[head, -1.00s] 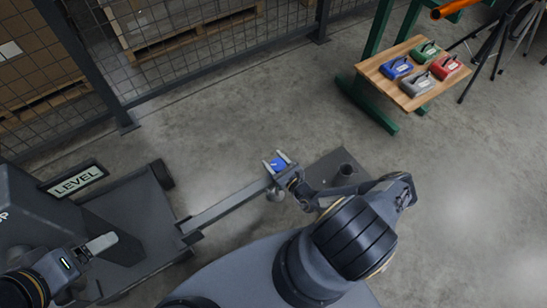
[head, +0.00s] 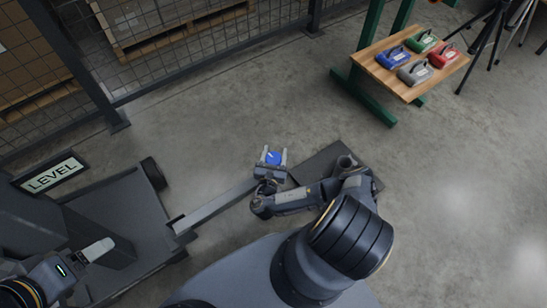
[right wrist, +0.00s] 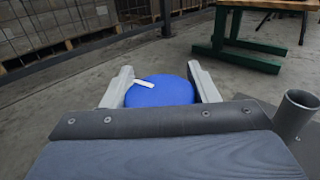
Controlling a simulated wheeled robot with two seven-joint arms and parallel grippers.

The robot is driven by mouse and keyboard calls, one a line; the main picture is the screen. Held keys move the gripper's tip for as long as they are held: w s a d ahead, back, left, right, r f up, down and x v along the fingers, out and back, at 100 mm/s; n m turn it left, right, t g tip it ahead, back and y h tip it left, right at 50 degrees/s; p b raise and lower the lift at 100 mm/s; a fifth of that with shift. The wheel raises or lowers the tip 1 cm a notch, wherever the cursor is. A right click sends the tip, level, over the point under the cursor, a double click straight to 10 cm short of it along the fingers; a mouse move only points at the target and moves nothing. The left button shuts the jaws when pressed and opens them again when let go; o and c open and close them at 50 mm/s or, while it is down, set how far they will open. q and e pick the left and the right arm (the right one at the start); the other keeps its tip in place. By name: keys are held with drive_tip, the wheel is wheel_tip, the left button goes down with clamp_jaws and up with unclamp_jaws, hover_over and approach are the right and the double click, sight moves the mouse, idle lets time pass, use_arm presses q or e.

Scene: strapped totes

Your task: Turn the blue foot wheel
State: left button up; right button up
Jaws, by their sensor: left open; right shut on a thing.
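The blue foot wheel (head: 273,158) is a round blue disc with a white mark, at the end of a grey beam (head: 215,206) low over the floor. In the right wrist view the blue wheel (right wrist: 160,92) sits between the two fingers of my right gripper (right wrist: 163,84), its white mark pointing left. My right gripper (head: 271,157) is shut on the wheel from both sides. My left gripper (head: 97,250) is at the lower left over the dark machine, away from the wheel, and open.
A dark wheeled machine base (head: 125,225) with a LEVEL sign (head: 50,174) stands at left. A floor plate with an upright tube (head: 346,163) lies right of the wheel. A wooden-topped bench (head: 405,82) holds several coloured weights. A mesh fence (head: 180,70) runs behind. Open floor lies between.

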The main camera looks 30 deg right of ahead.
drive_tip(key=shift+s+d+m+g+h+b, duration=0.1)
drive_tip(key=shift+s+m+g+h+b, duration=0.05)
drive_tip(key=shift+m+g+h+b, duration=0.75)
drive_tip(key=shift+g, duration=0.3)
drive_tip(key=o, duration=1)
drive_tip(key=shift+c, duration=0.2)
